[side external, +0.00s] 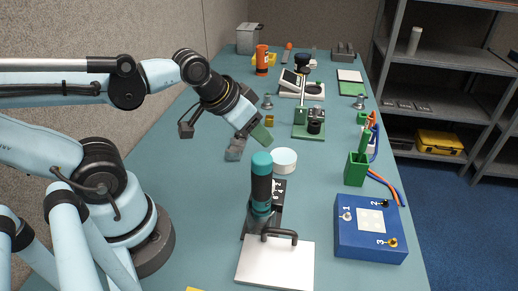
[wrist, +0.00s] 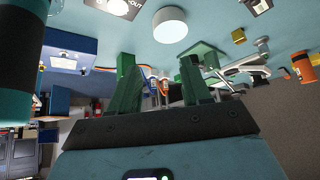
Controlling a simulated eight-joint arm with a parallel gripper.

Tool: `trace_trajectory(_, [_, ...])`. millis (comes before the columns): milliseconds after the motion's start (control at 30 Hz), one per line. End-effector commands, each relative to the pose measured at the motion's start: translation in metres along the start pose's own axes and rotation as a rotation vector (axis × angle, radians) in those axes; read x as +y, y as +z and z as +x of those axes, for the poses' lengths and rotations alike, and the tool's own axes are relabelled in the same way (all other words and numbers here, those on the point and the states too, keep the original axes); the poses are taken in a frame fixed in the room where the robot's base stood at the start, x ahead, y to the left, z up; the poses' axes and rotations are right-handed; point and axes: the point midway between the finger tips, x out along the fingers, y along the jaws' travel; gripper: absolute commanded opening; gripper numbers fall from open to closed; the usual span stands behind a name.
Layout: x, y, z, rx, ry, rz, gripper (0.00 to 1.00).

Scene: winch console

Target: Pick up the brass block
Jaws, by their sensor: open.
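The brass block (side external: 269,121) is a small gold-coloured block on the teal table, beyond my gripper in the side external view and left of a green-based stand. In the wrist view a small brass-coloured block (wrist: 238,36), apparently the same one, shows at upper right. My gripper (side external: 250,141) is open above the table, apart from the block. In the wrist view its two green fingers (wrist: 161,72) stand apart with no object held between them.
A white round tub (side external: 284,161) and a teal-handled device (side external: 262,188) stand nearer the camera. The green-based stand (side external: 309,127) is right of the block. A blue numbered box (side external: 350,245) and green holder (side external: 355,170) line the right side. An orange cylinder (side external: 262,60) stands farther back.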

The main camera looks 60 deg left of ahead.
Motion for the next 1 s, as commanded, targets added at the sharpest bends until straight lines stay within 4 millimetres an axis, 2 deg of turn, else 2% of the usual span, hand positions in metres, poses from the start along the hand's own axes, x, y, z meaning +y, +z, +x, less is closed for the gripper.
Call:
trace_trajectory(333, [0.000, -0.001, 0.000, -0.002, -0.001, 0.002, 0.57])
trace_trajectory(467, [-0.005, -0.012, -0.002, -0.023, -0.010, 0.030, 0.57])
trace_trajectory(767, [-0.040, -0.074, 0.001, -0.179, -0.030, 0.225, 0.57])
trace_trajectory(1000, [-0.079, -0.117, 0.021, -0.316, -0.001, 0.391, 0.57])
